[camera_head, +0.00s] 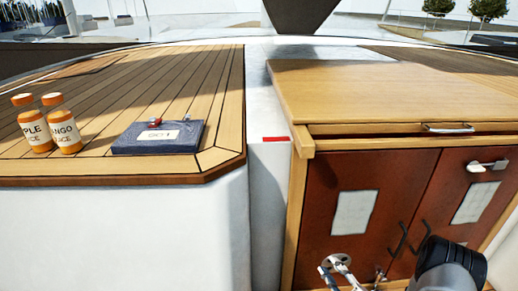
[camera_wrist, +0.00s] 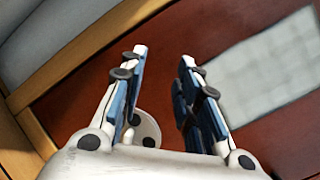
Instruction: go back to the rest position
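My gripper (camera_wrist: 160,85) is open in the wrist view, with nothing between its two fingers. It is in front of a red-brown cabinet door, near a pale panel (camera_wrist: 270,75) on that door. In the head view my gripper (camera_head: 335,268) shows at the bottom, low in front of the cabinet doors (camera_head: 390,205). It looks apart from the dark door handles, though the exact gap cannot be told.
Two orange juice bottles (camera_head: 66,134) and a dark blue box (camera_head: 180,144) with a label stand on the left wooden deck (camera_head: 225,115). A wooden counter (camera_head: 400,90) tops the cabinet. A small red strip (camera_head: 275,139) lies on the white gap between them.

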